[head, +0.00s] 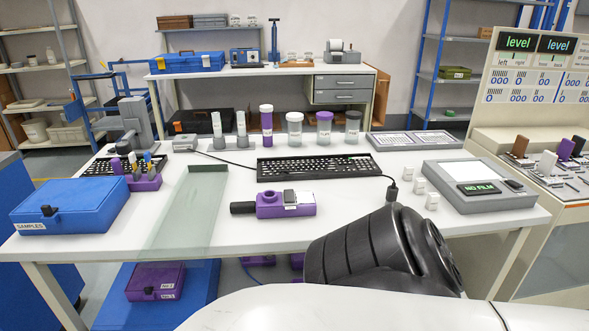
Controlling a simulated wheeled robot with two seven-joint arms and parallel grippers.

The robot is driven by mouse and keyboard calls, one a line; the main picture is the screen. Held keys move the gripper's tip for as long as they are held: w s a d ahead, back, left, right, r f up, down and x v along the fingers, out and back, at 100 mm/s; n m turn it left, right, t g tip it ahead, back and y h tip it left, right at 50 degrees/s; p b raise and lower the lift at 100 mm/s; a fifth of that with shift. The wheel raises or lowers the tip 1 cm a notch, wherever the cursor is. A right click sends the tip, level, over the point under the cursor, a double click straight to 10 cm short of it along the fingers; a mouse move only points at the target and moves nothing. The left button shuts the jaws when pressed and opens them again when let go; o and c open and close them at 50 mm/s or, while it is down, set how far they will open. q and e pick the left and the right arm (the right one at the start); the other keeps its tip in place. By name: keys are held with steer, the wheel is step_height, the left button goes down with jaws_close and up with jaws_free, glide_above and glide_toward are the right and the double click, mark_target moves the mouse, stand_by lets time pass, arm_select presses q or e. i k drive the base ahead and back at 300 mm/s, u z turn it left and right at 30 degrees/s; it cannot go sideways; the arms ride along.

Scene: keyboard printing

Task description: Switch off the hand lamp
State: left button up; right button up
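A purple lamp-like device (285,205) lies on its side on the white table, near the middle of its front part. It has a black cylindrical end pointing left and a round purple part and a small white-and-grey block on its upper side. I take it to be the hand lamp. I cannot tell from this view whether it is lit, and its switch is too small to make out. A black link of my arm covers the table's front edge to the right of it, apart from it. Neither gripper shows.
A black keyboard (318,166) lies behind the lamp, with several jars behind it. A blue samples box (70,205) and a glass plate (187,215) are on the left. A grey device reading "NO FILM" (479,187) and small white blocks (432,201) are on the right.

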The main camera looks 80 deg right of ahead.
mark_target(288, 194)
steer(key=z, duration=2.4)
steer(key=k, duration=1.3)
steer(key=u, duration=0.7)
steer(key=i, duration=1.95)
steer(key=z, duration=0.8)
